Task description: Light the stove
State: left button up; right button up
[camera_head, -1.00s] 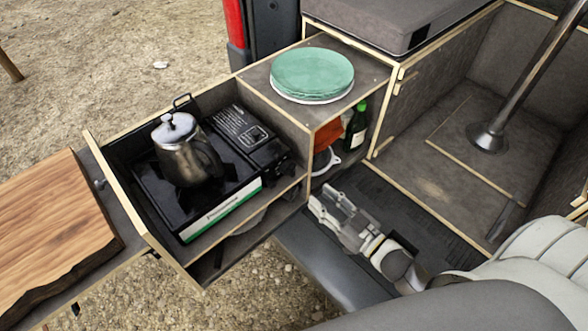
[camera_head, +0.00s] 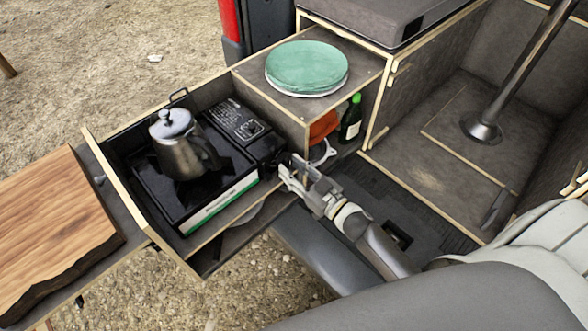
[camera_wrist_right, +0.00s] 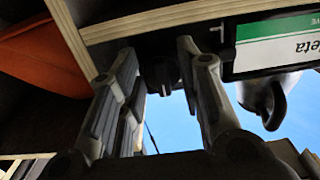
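The black camping stove (camera_head: 165,202) sits in the pulled-out wooden drawer, with a green-and-white label on its front edge. A metal kettle (camera_head: 180,150) stands on it. The stove's right end is close to my right gripper (camera_head: 288,168), which is in front of the drawer's right side. In the right wrist view the two fingers of my right gripper (camera_wrist_right: 158,62) are apart, with a dark knob (camera_wrist_right: 160,76) between their tips. Whether they touch it cannot be told. The stove's label (camera_wrist_right: 275,42) shows at right there. In the head view the knob is hidden. My left gripper is not in view.
The drawer's wooden edge (camera_head: 150,226) surrounds the stove. Green plates (camera_head: 307,66) lie on the cabinet right of it, with a bottle (camera_head: 351,118) and an orange item (camera_head: 322,126) below. A wooden board (camera_head: 50,225) is at left. The van floor (camera_head: 450,150) is largely clear.

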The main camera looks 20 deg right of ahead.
jog(key=c, duration=0.5)
grip_shut()
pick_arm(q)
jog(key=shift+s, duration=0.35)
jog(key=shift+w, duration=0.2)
pick_arm(e)
jog(key=shift+n, duration=0.4)
pick_arm(q)
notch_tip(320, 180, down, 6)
jog(key=b, duration=0.6)
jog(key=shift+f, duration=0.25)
pick_arm(e)
jog(key=n, duration=0.7)
jog(key=r+n, duration=0.1)
jog(key=n, duration=1.5)
jog(key=shift+w+d+r, duration=0.1)
jog(key=shift+d+r, duration=0.05)
jog(key=shift+d, duration=0.25)
jog(key=shift+n, duration=0.3)
